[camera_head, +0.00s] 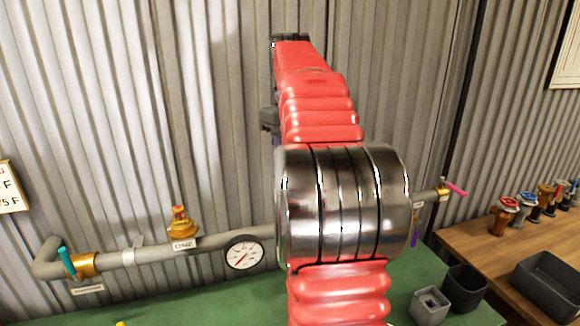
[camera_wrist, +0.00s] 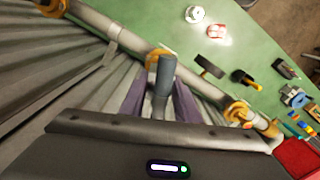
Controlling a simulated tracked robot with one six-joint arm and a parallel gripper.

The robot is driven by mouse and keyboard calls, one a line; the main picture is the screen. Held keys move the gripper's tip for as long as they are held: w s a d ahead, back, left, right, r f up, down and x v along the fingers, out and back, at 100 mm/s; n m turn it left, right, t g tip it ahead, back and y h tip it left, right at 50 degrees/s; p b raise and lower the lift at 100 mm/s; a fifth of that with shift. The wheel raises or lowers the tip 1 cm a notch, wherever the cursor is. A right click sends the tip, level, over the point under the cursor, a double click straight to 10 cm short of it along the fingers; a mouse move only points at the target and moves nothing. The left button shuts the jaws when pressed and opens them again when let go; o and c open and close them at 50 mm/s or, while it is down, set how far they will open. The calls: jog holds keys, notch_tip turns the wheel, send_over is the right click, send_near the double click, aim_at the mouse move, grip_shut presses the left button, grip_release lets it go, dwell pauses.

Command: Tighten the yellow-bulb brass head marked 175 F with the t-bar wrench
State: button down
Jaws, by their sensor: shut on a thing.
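In the wrist view my gripper (camera_wrist: 160,100) has its purple fingers shut on a dark grey cylindrical piece (camera_wrist: 166,75), which appears to be the t-bar wrench. A brass fitting (camera_wrist: 154,54) on the pipe shows right beside the wrench's upper end; whether they touch cannot be told. In the head view my arm hides most of the gripper and the wrench. A brass head (camera_head: 183,224) with a reddish-orange top stands upright on the pipe at left, above a small white tag (camera_head: 185,244) too blurred to read. No yellow bulb or 175 F marking is clearly visible on a head.
The grey pipe (camera_head: 205,241) runs before a corrugated wall. It carries a gauge (camera_head: 243,252), a teal-lever valve (camera_head: 82,264) and a pink-lever valve (camera_head: 443,189). Grey cups (camera_head: 465,288) stand at right on the green bench (camera_head: 200,310). A wooden table (camera_head: 478,250) holds several valves and a dark tray (camera_head: 550,286).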

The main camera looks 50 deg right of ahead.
jog(key=shift+f, duration=2.6)
dwell(0.7)
jog(key=m, duration=0.4)
jog(key=shift+w+m, duration=0.1)
jog(key=shift+m, duration=1)
jog(key=shift+m, duration=0.8)
jog(key=shift+n, duration=0.5)
